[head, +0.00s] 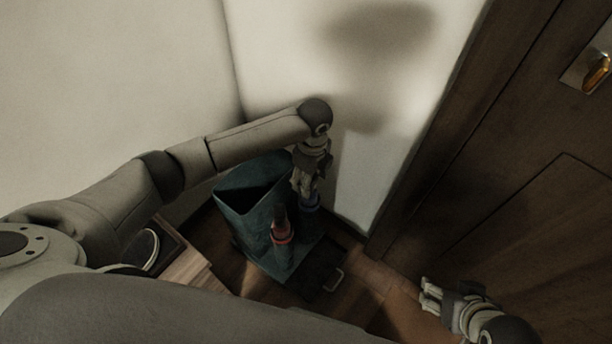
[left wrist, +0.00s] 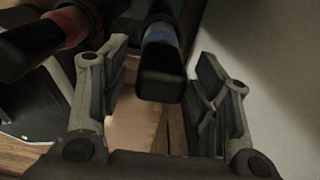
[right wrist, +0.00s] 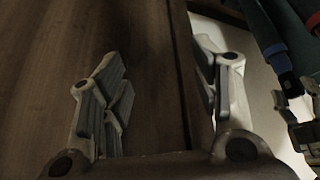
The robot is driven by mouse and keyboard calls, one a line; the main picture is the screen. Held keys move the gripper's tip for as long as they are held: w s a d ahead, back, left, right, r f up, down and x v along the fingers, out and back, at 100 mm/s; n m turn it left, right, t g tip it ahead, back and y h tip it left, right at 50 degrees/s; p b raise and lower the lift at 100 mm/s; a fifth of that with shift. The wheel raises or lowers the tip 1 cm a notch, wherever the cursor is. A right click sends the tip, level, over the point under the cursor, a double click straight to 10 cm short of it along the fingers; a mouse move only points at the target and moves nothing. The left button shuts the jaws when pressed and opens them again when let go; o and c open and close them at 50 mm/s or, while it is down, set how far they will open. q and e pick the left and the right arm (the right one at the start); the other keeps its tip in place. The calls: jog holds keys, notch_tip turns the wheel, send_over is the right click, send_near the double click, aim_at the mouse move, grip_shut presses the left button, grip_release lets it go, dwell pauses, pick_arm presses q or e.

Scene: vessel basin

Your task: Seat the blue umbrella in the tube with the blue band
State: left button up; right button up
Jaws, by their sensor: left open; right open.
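The tube with the blue band (head: 311,203) stands at the front right of a dark teal stand in the corner. My left gripper (head: 305,188) is directly over it, fingers pointing down. In the left wrist view, a dark handle end (left wrist: 161,78), which I take as the blue umbrella's, projects from the blue band (left wrist: 161,35). It lies between the open fingers of my left gripper (left wrist: 162,60), with gaps on both sides. The umbrella's lower part is hidden. The blue band also shows in the right wrist view (right wrist: 279,49). My right gripper (head: 429,294) is open and empty, apart by the door.
The stand (head: 246,212) has a wide open top. A red-banded tube (head: 281,232) with a dark handle stands left of the blue one. Walls rise close behind. A wooden door (head: 520,150) is at right.

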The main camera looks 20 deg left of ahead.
pick_arm(q)
notch_tip(320, 180, up, 3)
jog(key=shift+r+p, duration=0.1)
jog(key=shift+p, duration=0.5)
notch_tip(320, 180, up, 6)
jog(key=shift+r+p, duration=0.1)
jog(key=shift+p, duration=0.85)
jog(key=shift+r, duration=0.85)
jog(key=s+d+f+n+t+h, duration=0.25)
jog(key=s+d+f+n, duration=0.4)
jog(key=s, duration=0.45)
jog(key=s+a+n+y, duration=0.2)
jog(key=s+a+n, duration=1)
jog(key=s+n, duration=0.1)
jog(key=shift+f+t, duration=0.4)
jog(key=shift+t, duration=0.05)
pick_arm(e)
jog(key=s, duration=0.1)
jog(key=s+f+g, duration=0.1)
jog(key=s+d+g, duration=0.1)
jog(key=shift+f, duration=0.3)
pick_arm(q)
jog(key=shift+n+p, duration=0.25)
jog(key=shift+p, duration=0.1)
